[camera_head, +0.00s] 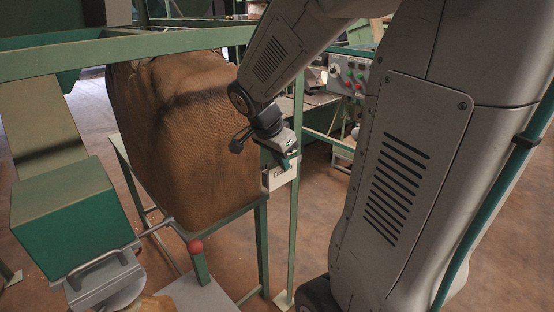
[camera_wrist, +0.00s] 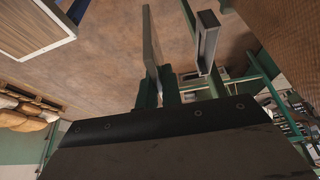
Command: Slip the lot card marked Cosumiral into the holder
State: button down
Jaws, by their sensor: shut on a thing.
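My gripper (camera_head: 286,162) is in front of the green post beside the big sack, pointing down. In the wrist view its teal fingers (camera_wrist: 160,90) are shut on a thin pale card (camera_wrist: 151,45), seen nearly edge-on. A grey metal channel, seemingly the holder (camera_wrist: 207,38), stands just right of the card with a visible gap. In the head view a white face with dark lettering (camera_head: 280,178) shows just below the fingers. The lettering is too small to read, and I cannot tell whether that face is the card or the holder's front.
The bulging brown sack (camera_head: 180,135) hangs in the green frame (camera_head: 130,45) close left of my gripper. A control panel (camera_head: 348,76) stands behind. A green box (camera_head: 65,215) and a red-knobbed lever (camera_head: 195,247) are at lower left. Brown floor lies below.

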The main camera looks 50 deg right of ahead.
jog(key=shift+w+d+f, duration=0.75)
jog(key=shift+w+d, duration=0.65)
jog(key=shift+w+d+f, duration=0.8)
jog(key=shift+w+d, duration=0.55)
jog(key=shift+d, duration=0.1)
jog(key=shift+w+d+f, duration=0.75)
jog(key=shift+w+d, duration=0.65)
jog(key=shift+f, duration=0.4)
jog(key=shift+f, duration=0.25)
jog(key=c, duration=1.6)
grip_release()
jog(key=shift+o, duration=0.2)
